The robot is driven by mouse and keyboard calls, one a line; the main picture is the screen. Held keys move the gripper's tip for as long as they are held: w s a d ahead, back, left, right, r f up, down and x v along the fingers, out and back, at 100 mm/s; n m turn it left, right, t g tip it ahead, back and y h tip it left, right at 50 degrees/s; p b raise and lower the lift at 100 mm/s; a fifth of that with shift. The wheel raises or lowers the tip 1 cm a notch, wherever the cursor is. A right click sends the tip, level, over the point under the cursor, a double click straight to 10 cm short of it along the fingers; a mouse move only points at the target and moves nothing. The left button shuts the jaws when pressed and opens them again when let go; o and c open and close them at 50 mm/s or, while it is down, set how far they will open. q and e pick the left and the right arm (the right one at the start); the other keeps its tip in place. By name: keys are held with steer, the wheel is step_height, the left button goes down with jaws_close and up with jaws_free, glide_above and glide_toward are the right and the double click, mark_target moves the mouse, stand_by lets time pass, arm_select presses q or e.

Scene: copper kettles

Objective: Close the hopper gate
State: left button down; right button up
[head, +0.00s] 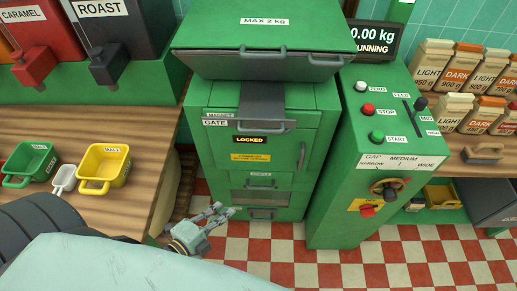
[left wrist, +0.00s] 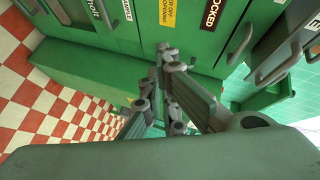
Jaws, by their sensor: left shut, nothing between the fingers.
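The hopper (head: 265,38) is the green lidded box marked MAX 2 kg, on top of the green machine. Its gate (head: 262,103) is a dark grey plate sticking out toward the front below the hopper, beside the GATE label, with a grey handle (head: 265,127) at its front end. My left gripper (head: 222,212) is low in front of the machine's left side, below and apart from the gate. It is shut and empty; its fingers show in the left wrist view (left wrist: 166,55). My right gripper is not in view.
The door below the gate carries a LOCKED sign (head: 263,140) and an upright handle. A control cabinet (head: 370,150) with buttons and levers stands at the right. A wooden counter (head: 125,210) with a green scoop (head: 30,163) and yellow scoop (head: 104,166) is at the left.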

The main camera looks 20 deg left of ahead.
arm_select(q)
steer(key=d+r+m+t+h, duration=0.35)
steer(key=r+m, duration=0.35)
steer(key=r, duration=1)
steer(key=p, duration=0.5)
glide_toward(268, 125)
steer(key=shift+h, duration=0.35)
steer(key=d, duration=0.4)
steer(key=shift+w+d+r, duration=0.2)
steer(key=shift+d+r, duration=0.1)
steer(key=shift+r, duration=0.05)
steer(key=shift+w+b, duration=0.1)
steer(key=shift+b, duration=0.25)
steer(key=w, duration=0.1)
steer(key=w+a+b, duration=0.1)
steer(key=w, duration=0.1)
steer(key=w+a+b, duration=0.1)
steer(key=w, duration=0.1)
steer(key=shift+w+f, duration=0.1)
steer(key=shift+w, duration=0.05)
steer(key=shift+w+a, duration=0.2)
steer(key=shift+s, duration=0.1)
